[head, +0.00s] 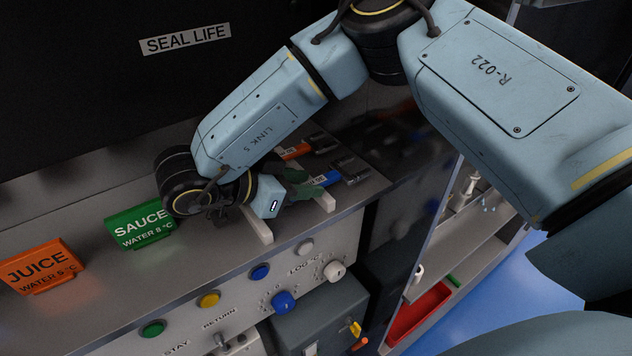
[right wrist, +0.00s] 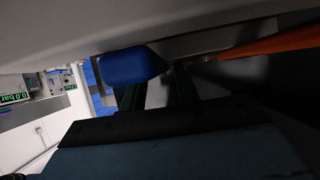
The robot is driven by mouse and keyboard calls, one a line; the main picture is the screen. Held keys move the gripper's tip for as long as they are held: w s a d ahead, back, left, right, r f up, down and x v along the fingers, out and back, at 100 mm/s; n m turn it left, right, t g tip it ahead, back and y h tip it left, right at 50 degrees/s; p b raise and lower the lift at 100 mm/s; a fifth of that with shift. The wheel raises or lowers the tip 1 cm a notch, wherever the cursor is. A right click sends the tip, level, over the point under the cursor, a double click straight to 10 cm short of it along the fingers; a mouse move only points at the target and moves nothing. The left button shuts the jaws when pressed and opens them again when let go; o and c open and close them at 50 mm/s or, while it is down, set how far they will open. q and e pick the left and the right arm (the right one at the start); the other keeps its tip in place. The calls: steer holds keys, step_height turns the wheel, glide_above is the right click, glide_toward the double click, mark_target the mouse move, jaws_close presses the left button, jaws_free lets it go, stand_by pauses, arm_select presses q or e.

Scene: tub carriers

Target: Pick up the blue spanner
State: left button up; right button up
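The blue spanner (head: 325,178) lies on the grey metal shelf, its dark jaw end pointing right. In the right wrist view its blue handle end (right wrist: 132,66) shows close up, near the fingertips. My right gripper (head: 311,183) reaches in from the left side of the handle. Its dark green fingers look apart, one on either side of the handle's end. I cannot tell whether they touch it. A gap shows between the fingers in the right wrist view (right wrist: 155,90). Part of the handle is hidden by the fingers. My left gripper is not in view.
An orange spanner (head: 294,152) lies just behind the blue one, also seen in the right wrist view (right wrist: 265,44). Two pale bars (head: 257,225) stick out at the shelf front. Green SAUCE (head: 140,226) and orange JUICE (head: 40,267) signs stand left. A knob panel (head: 240,305) lies below.

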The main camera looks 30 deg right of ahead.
jaws_close()
steer(key=shift+r, duration=0.1)
